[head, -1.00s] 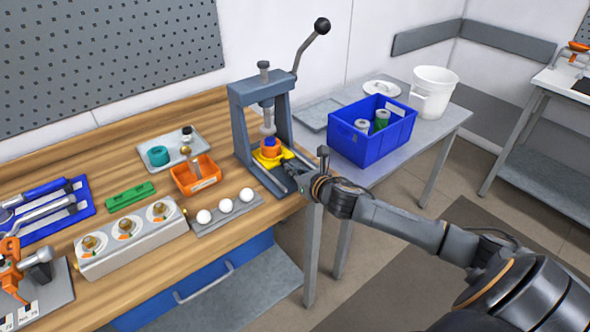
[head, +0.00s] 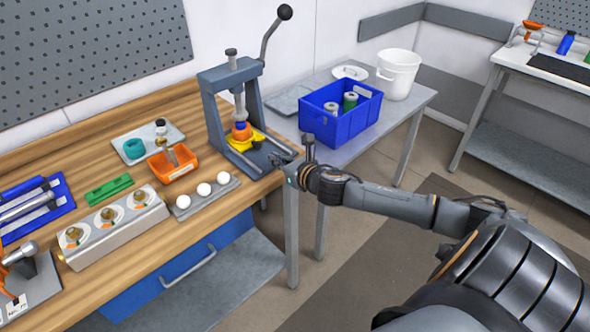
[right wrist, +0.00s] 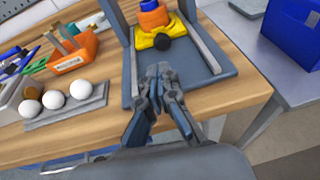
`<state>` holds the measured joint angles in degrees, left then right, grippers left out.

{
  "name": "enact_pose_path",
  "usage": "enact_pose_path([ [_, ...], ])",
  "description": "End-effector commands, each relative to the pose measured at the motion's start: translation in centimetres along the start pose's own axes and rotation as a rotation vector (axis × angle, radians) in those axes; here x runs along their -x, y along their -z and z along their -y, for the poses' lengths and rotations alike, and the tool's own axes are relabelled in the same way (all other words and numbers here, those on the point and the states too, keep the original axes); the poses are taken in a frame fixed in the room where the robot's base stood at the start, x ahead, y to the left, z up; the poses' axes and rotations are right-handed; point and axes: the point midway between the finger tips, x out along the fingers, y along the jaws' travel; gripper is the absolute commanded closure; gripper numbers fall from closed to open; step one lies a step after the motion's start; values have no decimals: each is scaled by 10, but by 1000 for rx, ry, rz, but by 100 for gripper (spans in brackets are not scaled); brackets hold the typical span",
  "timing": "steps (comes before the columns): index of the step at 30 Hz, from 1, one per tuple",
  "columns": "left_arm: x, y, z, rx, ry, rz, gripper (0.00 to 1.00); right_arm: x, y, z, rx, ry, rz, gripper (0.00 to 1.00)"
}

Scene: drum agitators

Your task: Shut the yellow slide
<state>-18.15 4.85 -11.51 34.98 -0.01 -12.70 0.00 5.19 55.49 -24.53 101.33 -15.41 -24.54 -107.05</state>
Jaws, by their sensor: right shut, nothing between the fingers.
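The yellow slide (head: 245,143) lies low in the grey press (head: 228,112), between its uprights, with an orange part with a blue top (head: 241,130) above it. In the right wrist view the slide (right wrist: 150,41) shows a dark round knob (right wrist: 162,43) on its near side. My right gripper (head: 280,160) is shut and empty at the front of the press base. In the right wrist view its fingertips (right wrist: 160,72) point at the knob, with a gap between. How far in the slide sits I cannot tell. My left gripper is not in view.
The press lever (head: 272,38) rises at the back. Left of the press are an orange bin (head: 172,168) and a rack of white balls (head: 205,190). A blue crate (head: 341,116) stands on the grey side table to the right. A gap separates the two tables.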

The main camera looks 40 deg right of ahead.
Motion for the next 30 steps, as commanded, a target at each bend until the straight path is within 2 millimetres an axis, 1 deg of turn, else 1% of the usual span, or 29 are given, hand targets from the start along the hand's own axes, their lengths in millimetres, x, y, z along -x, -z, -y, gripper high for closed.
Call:
enact_pose_path([
  [2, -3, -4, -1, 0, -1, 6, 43, 11, 3, 1, 3, 1, -3, 100],
  [4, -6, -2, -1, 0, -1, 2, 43, 22, 4, 0, 4, -1, -4, 100],
  [5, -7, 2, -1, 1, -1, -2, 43, 27, 3, 0, 4, -1, -4, 100],
  [9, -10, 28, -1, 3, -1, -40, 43, 48, 4, 0, 4, -1, -5, 100],
  [12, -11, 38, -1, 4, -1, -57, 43, 60, 3, 0, 3, 1, -5, 100],
  [14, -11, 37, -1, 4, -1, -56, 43, 65, 3, 1, 1, 1, -4, 100],
  [18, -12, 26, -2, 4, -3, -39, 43, 73, 1, 0, 1, 1, -2, 100],
  [22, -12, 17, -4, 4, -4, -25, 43, 76, 1, 0, 1, 0, -2, 100],
  [26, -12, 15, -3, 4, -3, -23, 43, 76, 0, 0, 0, 1, -1, 100],
  [28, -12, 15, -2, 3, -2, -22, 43, 75, 4, 2, -13, 6, -5, 100],
  [29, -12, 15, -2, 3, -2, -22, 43, 74, 7, 5, -30, 12, -10, 100],
  [30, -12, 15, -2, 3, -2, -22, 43, 72, 15, 10, -66, 25, -20, 100],
])
